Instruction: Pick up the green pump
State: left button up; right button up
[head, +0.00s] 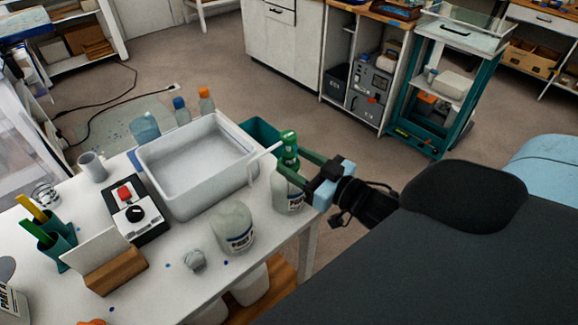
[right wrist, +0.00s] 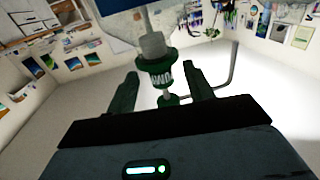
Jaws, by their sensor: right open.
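The green pump (head: 289,142) tops a white bottle (head: 289,196) at the right edge of the white table. My right gripper (head: 290,163) is open, its two green fingers reaching in from the right at the height of the pump. My left gripper is out of view.
A large white tray (head: 190,205) stands just left of the pump bottle, with a green bin (head: 262,132) behind it. A white tub (head: 232,224) stands close in front. Orange-capped and blue-capped bottles stand behind the tray. Open floor lies beyond the table.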

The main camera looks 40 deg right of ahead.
aim_at(281, 159)
jog(key=shift+x, duration=2.4)
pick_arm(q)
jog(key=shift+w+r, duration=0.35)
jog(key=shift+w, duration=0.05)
pick_arm(e)
jog(key=shift+c, duration=0.4)
jog(key=c, duration=1)
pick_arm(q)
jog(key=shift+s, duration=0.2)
pick_arm(e)
jog(key=shift+c, duration=0.2)
jog(key=shift+r, duration=0.15)
